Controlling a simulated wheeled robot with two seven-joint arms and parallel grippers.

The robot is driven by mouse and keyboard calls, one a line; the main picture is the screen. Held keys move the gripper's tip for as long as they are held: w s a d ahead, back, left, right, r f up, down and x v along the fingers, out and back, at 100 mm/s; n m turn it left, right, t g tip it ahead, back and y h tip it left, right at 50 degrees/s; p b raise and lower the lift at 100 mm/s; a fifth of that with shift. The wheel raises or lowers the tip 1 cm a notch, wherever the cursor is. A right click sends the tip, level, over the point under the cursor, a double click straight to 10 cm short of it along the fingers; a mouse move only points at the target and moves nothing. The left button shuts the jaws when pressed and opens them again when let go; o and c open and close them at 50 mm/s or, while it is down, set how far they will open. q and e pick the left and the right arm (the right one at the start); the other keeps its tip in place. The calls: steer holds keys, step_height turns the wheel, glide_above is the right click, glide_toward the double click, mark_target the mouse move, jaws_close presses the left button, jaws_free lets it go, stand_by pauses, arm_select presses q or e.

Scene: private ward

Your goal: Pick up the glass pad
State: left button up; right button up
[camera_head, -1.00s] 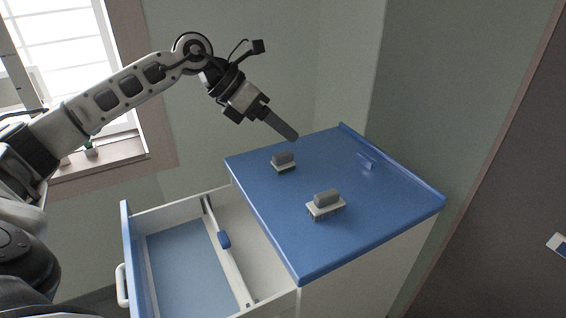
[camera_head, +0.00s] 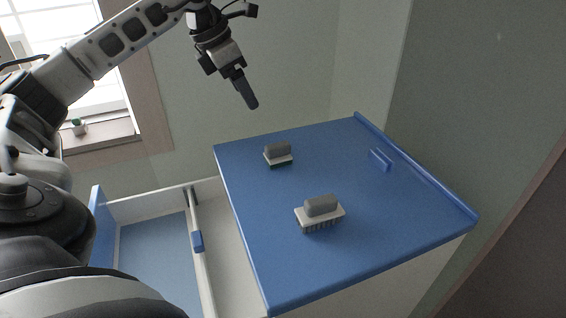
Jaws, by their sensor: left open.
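Two small grey-handled cleaning tools stand on a blue cabinet top. The farther one (camera_head: 277,154) has a pale base with a thin dark green layer beneath, like a pad. The nearer one (camera_head: 320,212) has a pale base with bristles beneath, like a brush. No label shows which is the glass pad; the farther one looks more like a pad. My left gripper (camera_head: 247,95) is open and empty, held in the air above and behind the farther tool, pointing down. Its fingers overlap from this angle. My right gripper is out of view.
The blue cabinet top (camera_head: 240,215) has a raised rim at the right and a small blue raised piece (camera_head: 380,160). An open drawer (camera_head: 150,255) with a divider is at lower left. Walls stand behind, with a window (camera_head: 88,62) at left.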

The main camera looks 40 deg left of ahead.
mark_target(273, 146)
arm_select(q)
steer(key=x, duration=0.4)
steer(key=b+x, duration=0.1)
steer(key=x, duration=0.3)
steer(key=b+x, duration=0.1)
steer(key=x, duration=0.4)
steer(key=shift+s+a+f, duration=0.2)
steer(key=shift+s+f, duration=0.15)
steer(key=shift+p+x, duration=0.4)
steer(key=shift+x, duration=2.3)
steer(key=shift+w+d+r, duration=0.15)
steer(key=c, duration=1.1)
